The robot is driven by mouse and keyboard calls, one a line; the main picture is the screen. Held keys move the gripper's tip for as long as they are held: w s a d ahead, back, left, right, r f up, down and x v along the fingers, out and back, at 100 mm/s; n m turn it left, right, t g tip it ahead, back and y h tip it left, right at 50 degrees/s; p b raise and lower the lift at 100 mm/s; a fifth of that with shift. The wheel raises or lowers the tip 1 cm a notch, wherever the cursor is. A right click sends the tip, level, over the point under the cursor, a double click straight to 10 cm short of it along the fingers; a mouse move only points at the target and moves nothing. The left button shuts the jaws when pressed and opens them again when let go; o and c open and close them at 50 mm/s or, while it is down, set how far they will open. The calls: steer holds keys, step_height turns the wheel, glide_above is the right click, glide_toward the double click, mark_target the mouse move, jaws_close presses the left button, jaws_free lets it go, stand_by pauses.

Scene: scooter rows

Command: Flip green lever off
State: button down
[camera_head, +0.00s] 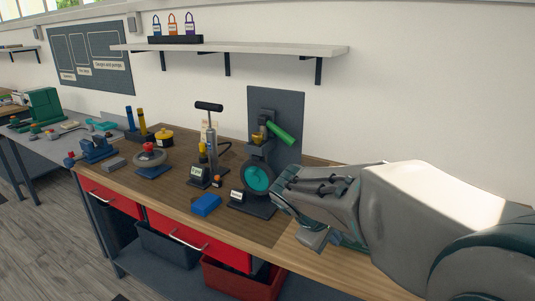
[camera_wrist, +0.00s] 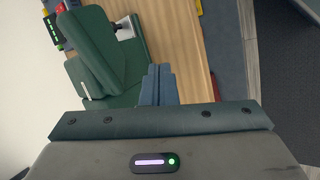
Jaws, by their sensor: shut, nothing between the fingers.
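The green lever (camera_head: 281,133) is a thick bar slanting down to the right from a brass valve (camera_head: 259,136). The valve is mounted in front of a dark grey upright panel (camera_head: 290,104) at the back of the bench. My gripper (camera_head: 316,240) is to the right of and below the lever, nearer the camera and apart from it. Its fingers (camera_wrist: 158,85) are shut and empty in the wrist view. I cannot make out the lever in the wrist view.
A teal wheel (camera_head: 258,177) stands below the valve. A blue block (camera_head: 206,205) and a pump with a black handle (camera_head: 209,106) are to the left. A green device (camera_wrist: 95,50) lies close to my fingers. A shelf (camera_head: 240,48) hangs above.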

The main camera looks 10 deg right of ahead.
mark_target(280, 133)
steer(key=w+a+r+n+t+h+b, duration=0.1)
steer(key=w+a+n+t+h, duration=0.2)
steer(key=w, duration=0.6)
steer(key=w+a+n+t+h+b, duration=0.1)
steer(key=w+n+t+h+b, duration=0.1)
steer(key=w+n, duration=0.5)
steer(key=w+a+r+n+t+b, duration=0.1)
steer(key=w+a+n+t, duration=0.4)
steer(key=w+a, duration=0.5)
steer(key=shift+w+a+t, duration=0.25)
steer(key=shift+w+t, duration=0.45)
steer(key=shift+t, duration=0.2)
steer(key=shift+w+r, duration=0.1)
steer(key=p+x, duration=0.2)
steer(key=x, duration=0.8)
steer(key=shift+d+r, duration=0.15)
steer(key=shift+d, duration=0.1)
steer(key=r, duration=0.1)
steer(key=d+r, duration=0.1)
steer(key=r, duration=0.1)
steer(key=shift+s+d+p, duration=0.35)
